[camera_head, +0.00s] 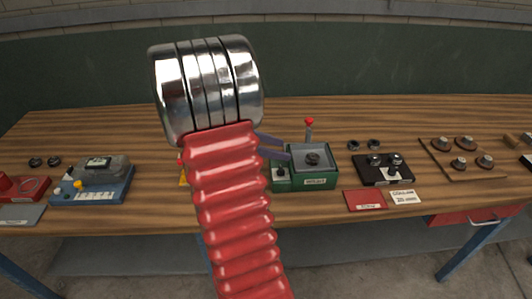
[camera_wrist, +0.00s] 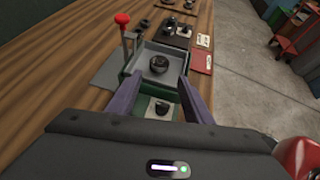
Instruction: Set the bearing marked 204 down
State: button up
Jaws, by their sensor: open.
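My gripper (camera_head: 287,149) is open, its two purple fingers apart with nothing held between them. In the wrist view the gripper (camera_wrist: 158,82) is over the near part of a green box (camera_wrist: 128,68) with a grey top tray and a red-knobbed lever. A dark round piece (camera_wrist: 159,64) sits in that tray, just beyond the fingertips; it also shows in the head view (camera_head: 312,158). A smaller dark piece (camera_wrist: 161,106) is on a pale plate in front, between the fingers. No 204 marking is legible, so I cannot tell which piece bears it.
A black fixture (camera_head: 383,175) with two round pieces stands right of the green box. A red card (camera_head: 364,200) and a cream card (camera_head: 404,197) lie near the front edge. A wooden board (camera_head: 440,165) holds several brown parts. A blue device (camera_head: 92,192) stands left.

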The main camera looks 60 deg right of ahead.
jog(key=w+a+r+m+t+y, duration=0.2)
jog(key=a+t, duration=0.3)
jog(key=a, duration=1)
jog(key=w+a+r+m+t+y, duration=0.3)
jog(key=a+t, duration=0.1)
jog(key=a, duration=1.2)
jog(key=w+a+r+m+t+y, duration=0.3)
jog(key=a+t, duration=0.2)
jog(key=a, duration=1.1)
jog(key=shift+w+t, duration=0.25)
jog(key=shift+t, duration=0.05)
